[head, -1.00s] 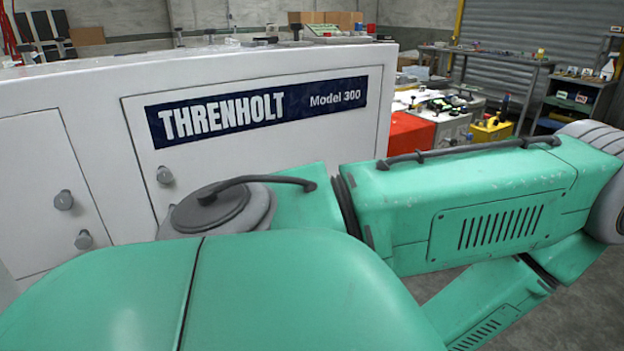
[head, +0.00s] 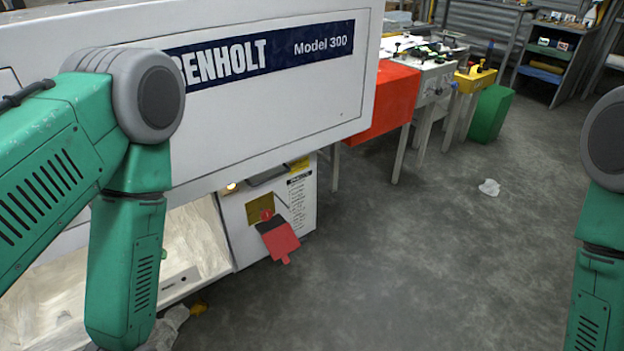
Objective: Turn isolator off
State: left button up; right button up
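The isolator (head: 266,214) appears to be the small red part on a yellow plate, low on the white machine's control panel (head: 308,219). A red tag (head: 280,240) with a dark top hangs just below it. The isolator's exact setting is too small to tell. A lit yellowish lamp (head: 231,187) sits at the panel's upper left. My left arm comes down on the left, in front of the machine, and its gripper is out of view. My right arm hangs at the right edge, and its gripper is also out of view.
The white machine's upper housing (head: 300,85) overhangs the panel. An open bay (head: 205,235) with whitish film lies left of it. A red cabinet (head: 392,98), a yellow box (head: 474,79) and a green bin (head: 490,113) stand behind. The floor (head: 420,240) is mostly clear, with a crumpled white scrap (head: 489,187).

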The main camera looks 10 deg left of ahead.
aim_at(266, 214)
jog(key=u, duration=0.65)
jog(key=i+l+z, duration=0.2)
jog(key=i+z, duration=0.55)
jog(key=i, duration=0.15)
